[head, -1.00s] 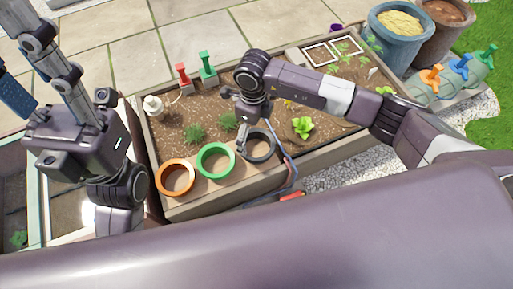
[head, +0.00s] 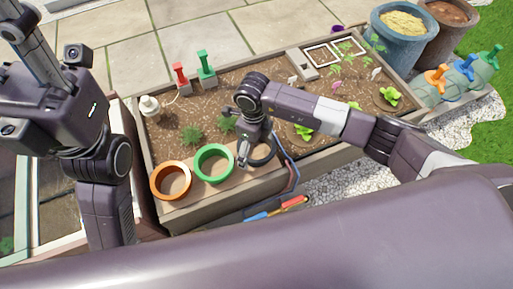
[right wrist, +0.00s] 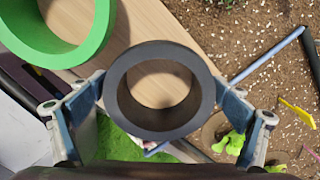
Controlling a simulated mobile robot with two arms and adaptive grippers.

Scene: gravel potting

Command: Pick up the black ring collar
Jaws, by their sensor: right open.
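The black ring collar (head: 264,162) sits on the wooden ledge at the planter's near side, to the right of the green ring, partly hidden by my right gripper (head: 246,156) in the head view. In the right wrist view the black ring (right wrist: 160,132) fills the middle. My right gripper (right wrist: 160,85) is open, with one blue-padded finger on each side of the ring's outside. The fingertips are close to its outer wall; I cannot tell if they touch. My left arm shows at the left of the head view, but its fingers are out of the picture.
A green ring (head: 214,177) and an orange ring (head: 156,184) stand left of the black one. Seedlings grow in the soil behind. Tools with red and blue handles lie in front.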

